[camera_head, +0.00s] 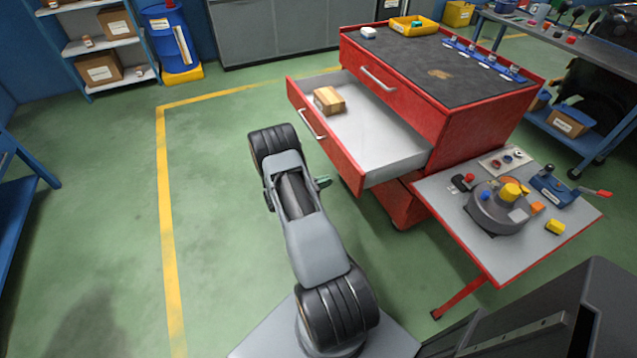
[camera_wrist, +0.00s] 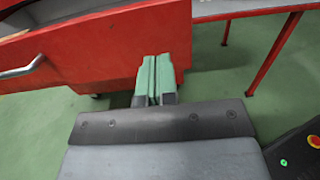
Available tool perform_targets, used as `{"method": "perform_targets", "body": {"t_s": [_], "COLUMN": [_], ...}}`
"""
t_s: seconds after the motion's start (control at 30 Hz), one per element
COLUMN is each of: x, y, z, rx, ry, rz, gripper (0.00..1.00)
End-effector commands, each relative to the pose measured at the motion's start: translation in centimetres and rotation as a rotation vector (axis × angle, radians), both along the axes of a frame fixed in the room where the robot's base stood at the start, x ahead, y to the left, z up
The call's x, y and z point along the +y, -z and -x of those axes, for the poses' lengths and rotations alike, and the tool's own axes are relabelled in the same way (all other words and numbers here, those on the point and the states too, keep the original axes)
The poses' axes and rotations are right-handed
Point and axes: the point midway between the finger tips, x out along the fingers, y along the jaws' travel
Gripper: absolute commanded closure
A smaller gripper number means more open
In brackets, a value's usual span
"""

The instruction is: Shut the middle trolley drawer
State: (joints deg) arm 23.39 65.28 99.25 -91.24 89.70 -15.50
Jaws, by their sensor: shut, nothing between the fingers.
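The red trolley (camera_head: 480,125) has its middle drawer (camera_head: 375,140) pulled well out to the left in the head view. A small cardboard box (camera_head: 328,100) lies inside near the drawer's far front corner. The drawer front carries a silver bar handle (camera_head: 312,127), which also shows at the left edge of the wrist view (camera_wrist: 22,68). The red drawer front (camera_wrist: 100,50) fills the upper left of the wrist view. My gripper (camera_wrist: 155,72), with green fingertips, is shut and empty. It appears in front of the drawer front's right part; I cannot tell if it touches. In the head view my arm mostly hides it.
A side table (camera_head: 450,222) with a round device (camera_head: 498,207) and small controls adjoins the trolley at the right. Its red leg (camera_wrist: 272,55) shows in the wrist view. The green floor (camera_head: 110,190) left of the drawer is clear. A shelf (camera_head: 100,45) stands at the back left.

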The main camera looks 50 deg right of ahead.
Motion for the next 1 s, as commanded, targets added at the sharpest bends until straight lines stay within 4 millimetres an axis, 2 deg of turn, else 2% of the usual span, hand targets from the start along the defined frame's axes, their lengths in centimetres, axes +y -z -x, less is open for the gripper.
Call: {"method": "perform_targets", "body": {"t_s": [0.2, 0.43, 0.7, 1.0], "x": [-3.9, -6.7, -8.0, -8.1], "y": [-0.1, -0.1, 0.0, 0.0], "z": [1.7, 2.8, 3.3, 3.3], "rx": [0.0, 0.0, -0.001, -0.001], "ry": [0.004, 0.003, 0.0, -0.001], "rz": [-0.001, 0.0, -0.001, -0.001], "gripper": [1.0, 1.0, 1.0, 1.0]}}
